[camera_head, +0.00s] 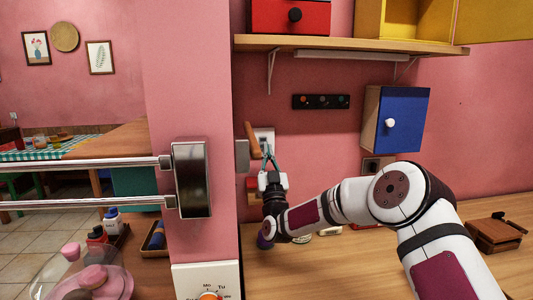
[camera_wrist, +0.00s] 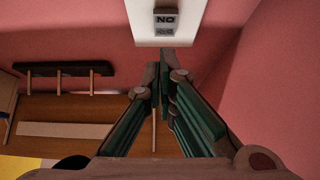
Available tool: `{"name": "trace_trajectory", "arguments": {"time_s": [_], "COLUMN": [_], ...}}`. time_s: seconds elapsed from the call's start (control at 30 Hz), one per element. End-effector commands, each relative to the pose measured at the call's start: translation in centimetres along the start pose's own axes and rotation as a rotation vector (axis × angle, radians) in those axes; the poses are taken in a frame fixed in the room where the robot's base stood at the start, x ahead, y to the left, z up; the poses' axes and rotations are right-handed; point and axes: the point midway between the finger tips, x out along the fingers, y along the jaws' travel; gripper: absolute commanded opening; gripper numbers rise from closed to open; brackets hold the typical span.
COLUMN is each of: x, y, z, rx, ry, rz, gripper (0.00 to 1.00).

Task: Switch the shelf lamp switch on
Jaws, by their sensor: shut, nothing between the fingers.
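The switch is a white wall plate (camera_head: 264,134) on the pink wall, partly hidden behind my gripper and a wooden handle-like piece. In the wrist view the white plate (camera_wrist: 185,32) is at the top and carries a small grey switch (camera_wrist: 165,21) with lettering that reads "NO" in this picture. My gripper (camera_head: 268,153) points up at the lower part of the plate. In the wrist view its fingertips (camera_wrist: 159,65) are together and empty, just below the plate's edge; contact cannot be told. The shelf lamp, a pale bar (camera_head: 350,55), hangs under the wooden shelf and looks unlit.
A wooden piece (camera_head: 253,140) sticks out close left of my gripper. A dark hook rail (camera_head: 321,101) and a blue-doored cabinet (camera_head: 403,121) are to the right. The counter (camera_head: 350,262) below is mostly clear.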

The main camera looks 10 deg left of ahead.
Motion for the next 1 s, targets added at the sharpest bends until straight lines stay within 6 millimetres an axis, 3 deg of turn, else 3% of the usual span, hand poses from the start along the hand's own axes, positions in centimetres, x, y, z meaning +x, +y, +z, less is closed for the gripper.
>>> {"name": "trace_trajectory", "arguments": {"time_s": [0.3,1.0], "x": [1.7,2.0], "y": [-0.1,0.0], "z": [2.0,3.1], "rx": [0.001,-0.001], "ry": [-0.002,0.049], "rz": [-0.001,-0.001], "gripper": [0.00,0.00]}}
